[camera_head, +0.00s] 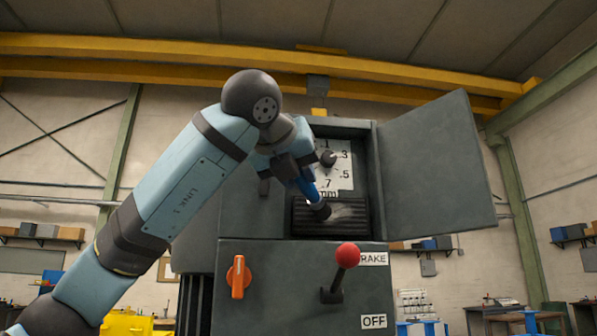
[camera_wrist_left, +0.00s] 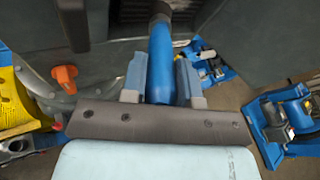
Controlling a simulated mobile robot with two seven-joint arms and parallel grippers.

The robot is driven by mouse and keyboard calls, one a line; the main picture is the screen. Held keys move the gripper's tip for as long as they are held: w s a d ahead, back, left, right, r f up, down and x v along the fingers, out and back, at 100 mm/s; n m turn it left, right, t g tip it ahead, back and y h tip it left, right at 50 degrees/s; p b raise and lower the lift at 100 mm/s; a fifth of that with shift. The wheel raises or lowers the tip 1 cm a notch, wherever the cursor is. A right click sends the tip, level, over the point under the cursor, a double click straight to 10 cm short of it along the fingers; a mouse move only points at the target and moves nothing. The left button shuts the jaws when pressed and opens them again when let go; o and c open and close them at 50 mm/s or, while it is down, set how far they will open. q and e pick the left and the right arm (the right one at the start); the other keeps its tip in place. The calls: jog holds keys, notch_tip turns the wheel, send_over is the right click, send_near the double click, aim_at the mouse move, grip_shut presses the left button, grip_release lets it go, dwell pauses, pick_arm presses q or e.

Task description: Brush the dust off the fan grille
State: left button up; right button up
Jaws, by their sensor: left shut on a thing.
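My left gripper (camera_head: 297,178) is shut on the blue handle of a brush (camera_head: 309,190). In the left wrist view the blue handle (camera_wrist_left: 161,62) stands between the two grey fingers (camera_wrist_left: 161,82). The brush's dark head points down at the fan grille (camera_head: 309,225), a dark slatted panel low in the open cabinet. The head overlaps the grille; I cannot tell whether it touches. A pale dust patch (camera_head: 345,212) shows on the grille to the right of the head. My right gripper is not in view.
The cabinet door (camera_head: 435,165) stands open to the right. A dial with numbers (camera_head: 334,168) is above the grille. Below are an orange switch (camera_head: 238,277) and a red-knobbed lever (camera_head: 347,256). A blue bin with tools (camera_wrist_left: 275,125) shows at right in the wrist view.

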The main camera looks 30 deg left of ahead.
pick_arm(q)
jog(key=shift+w+a, duration=0.15)
jog(key=shift+w, duration=0.1)
